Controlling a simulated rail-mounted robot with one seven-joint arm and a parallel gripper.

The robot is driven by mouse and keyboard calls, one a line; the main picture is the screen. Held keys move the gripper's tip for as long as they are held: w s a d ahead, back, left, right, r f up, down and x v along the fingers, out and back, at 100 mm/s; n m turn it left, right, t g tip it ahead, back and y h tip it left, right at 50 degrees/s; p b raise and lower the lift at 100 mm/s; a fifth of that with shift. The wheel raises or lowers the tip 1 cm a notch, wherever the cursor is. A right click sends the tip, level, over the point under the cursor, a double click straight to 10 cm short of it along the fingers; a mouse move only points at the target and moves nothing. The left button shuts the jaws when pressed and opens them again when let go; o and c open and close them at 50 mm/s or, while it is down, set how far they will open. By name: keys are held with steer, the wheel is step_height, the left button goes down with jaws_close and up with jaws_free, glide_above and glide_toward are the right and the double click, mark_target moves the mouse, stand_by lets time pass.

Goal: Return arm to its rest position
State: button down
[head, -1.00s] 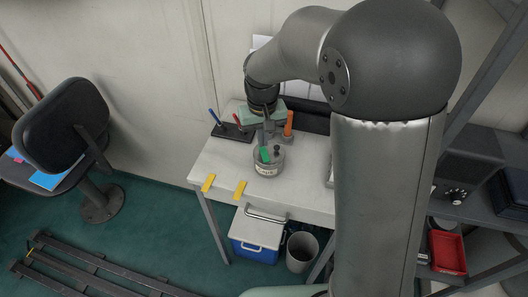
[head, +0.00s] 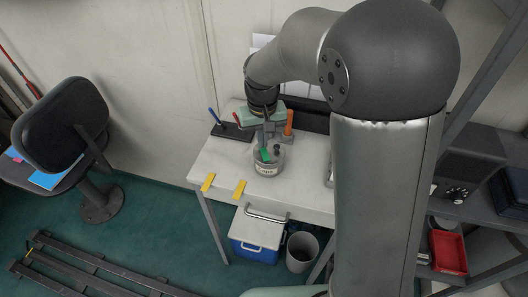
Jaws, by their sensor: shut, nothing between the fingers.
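My gripper (head: 267,134) is at the end of my arm, over the white table (head: 222,166). Its fingers are shut with nothing between them. It points down just above or behind a round clear container (head: 267,163) with a label on its front. A green piece (head: 264,155) and a dark knob (head: 277,149) show at the container's top. I cannot tell whether the fingertips touch the container.
A dark holder (head: 232,132) with a blue and a red handle stands left of my gripper; an orange-handled thing (head: 289,122) stands close on the right. Two yellow strips (head: 239,189) mark the table's front edge. A chair (head: 62,125) stands far left.

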steer(key=shift+f, duration=0.5)
stand_by(0.3)
steer(key=shift+r, duration=0.1)
step_height(320, 180, up, 7)
steer(key=p, duration=0.4)
stand_by(0.5)
stand_by(0.5)
steer(key=s+d+r+m, duration=0.1)
steer(key=s+d, duration=0.5)
steer(key=s, duration=0.4)
steer(key=s+d+r+m, duration=0.1)
steer(key=s+d, duration=0.6)
steer(key=s, duration=0.4)
steer(key=shift+s+d+m+t, duration=0.2)
steer(key=shift+d+m+t, duration=0.05)
steer(key=shift+m+t, duration=0.05)
